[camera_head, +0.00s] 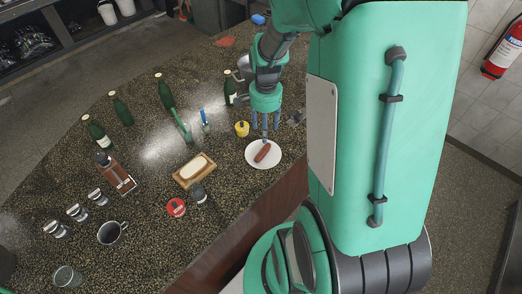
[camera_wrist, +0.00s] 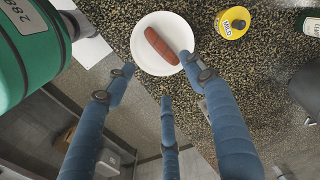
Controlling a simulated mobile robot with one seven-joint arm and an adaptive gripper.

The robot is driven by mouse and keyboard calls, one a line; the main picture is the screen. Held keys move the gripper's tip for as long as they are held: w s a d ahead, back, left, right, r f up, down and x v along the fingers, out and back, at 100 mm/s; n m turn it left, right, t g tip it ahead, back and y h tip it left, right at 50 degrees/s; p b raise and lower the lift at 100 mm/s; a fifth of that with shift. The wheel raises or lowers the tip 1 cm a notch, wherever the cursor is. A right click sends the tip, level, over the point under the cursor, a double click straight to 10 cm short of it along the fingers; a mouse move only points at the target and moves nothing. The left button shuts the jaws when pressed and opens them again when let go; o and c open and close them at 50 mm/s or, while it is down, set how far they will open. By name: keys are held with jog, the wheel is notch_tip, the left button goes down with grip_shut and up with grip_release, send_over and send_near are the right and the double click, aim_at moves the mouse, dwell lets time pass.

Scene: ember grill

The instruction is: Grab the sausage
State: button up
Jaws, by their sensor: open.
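A reddish-brown sausage (camera_head: 262,152) lies on a round white plate (camera_head: 254,162) near the counter's edge below my gripper. In the wrist view the sausage (camera_wrist: 161,46) lies tilted on the plate (camera_wrist: 143,62), at the top of the picture. My gripper (camera_head: 265,135) hangs above the plate's far side with its blue fingers spread. In the wrist view the fingers of my gripper (camera_wrist: 160,82) are apart, with nothing between them. The sausage is clear of the fingers there; the exact gap in height is hard to tell.
A yellow-lidded jar (camera_head: 242,128) stands just left of the plate; it also shows in the wrist view (camera_wrist: 232,22). Green bottles (camera_head: 164,91), a wooden board (camera_head: 194,171) and a red-lidded jar (camera_head: 176,207) stand farther left on the speckled counter. The counter's edge runs close to the plate.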

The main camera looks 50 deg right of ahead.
jog(key=shift+f, duration=0.1)
jog(key=b, duration=0.1)
send_over(265, 151)
jog(key=shift+a+f, duration=0.15)
jog(key=shift+f, duration=4.05)
jog(key=shift+f, duration=0.1)
jog(key=shift+f+b, duration=0.55)
jog(key=shift+f, duration=1.95)
jog(key=c, duration=1.3)
